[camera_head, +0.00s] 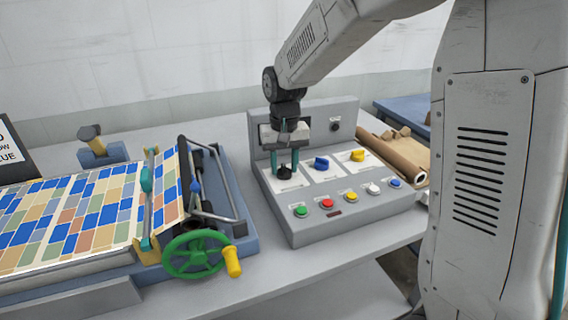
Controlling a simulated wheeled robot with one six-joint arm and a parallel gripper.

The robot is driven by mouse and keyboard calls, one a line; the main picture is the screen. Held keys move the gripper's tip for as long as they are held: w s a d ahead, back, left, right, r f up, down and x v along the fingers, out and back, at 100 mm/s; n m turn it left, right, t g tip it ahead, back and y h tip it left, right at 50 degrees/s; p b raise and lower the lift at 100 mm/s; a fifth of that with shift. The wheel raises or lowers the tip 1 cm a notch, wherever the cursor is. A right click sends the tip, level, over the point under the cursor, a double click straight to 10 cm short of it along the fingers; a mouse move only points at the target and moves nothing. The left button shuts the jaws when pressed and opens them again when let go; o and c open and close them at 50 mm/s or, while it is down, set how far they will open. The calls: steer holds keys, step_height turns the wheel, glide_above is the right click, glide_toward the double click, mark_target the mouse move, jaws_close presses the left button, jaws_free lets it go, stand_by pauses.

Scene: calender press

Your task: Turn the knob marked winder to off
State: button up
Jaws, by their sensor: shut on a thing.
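A grey control box (330,229) stands on the table, with three knobs on white plates on its sloped face. The left knob (284,174) is black, the middle knob (321,163) is blue and the right knob (357,155) is yellow. My gripper (286,166) points down at the left plate and is shut on the black knob, its teal fingers on either side. The fingers partly hide the knob and its plate. The lettering on the plates is too small to read, so I cannot tell which knob is marked winder.
Several coloured buttons (327,203) line the front of the box. A press with patterned cloth (75,215) and a green handwheel (195,254) stands close at the left. A brown roll (398,160) lies at the right.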

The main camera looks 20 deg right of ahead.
mark_target(284, 167)
steer(key=shift+n, duration=0.9)
steer(key=o, duration=1)
step_height(284, 167, up, 8)
